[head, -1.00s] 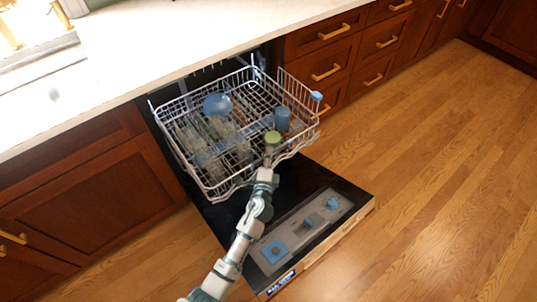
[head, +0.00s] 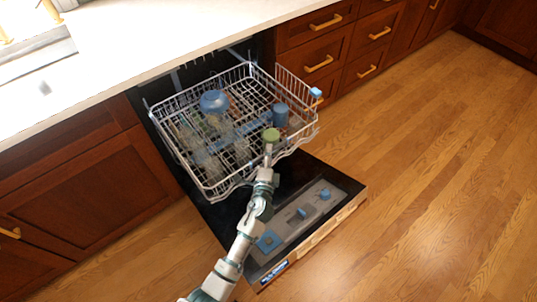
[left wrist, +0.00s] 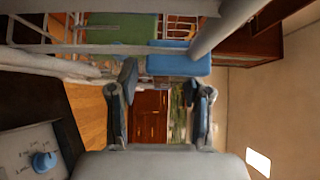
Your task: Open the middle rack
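A white wire rack (head: 228,182) is pulled out of the dishwasher, above the lowered door (head: 352,203). It holds a blue bowl (head: 214,101), a blue cup (head: 280,115), a green item (head: 271,134) and several clear glasses (head: 208,160). My left gripper (head: 268,152) is at the rack's front edge, beside the green item. In the left wrist view its fingers (left wrist: 164,100) stand apart, with rack wires (left wrist: 75,45) and a blue piece (left wrist: 180,62) close to the fingertips. I cannot tell whether they touch the rack. My right gripper is not in view.
The door's inner side carries a grey dispenser panel (head: 300,218) with blue parts. A white countertop (head: 110,55) runs above the dishwasher. Wooden cabinets (head: 85,195) and drawers (head: 318,48) flank it. The wooden floor (head: 430,150) at the right is clear.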

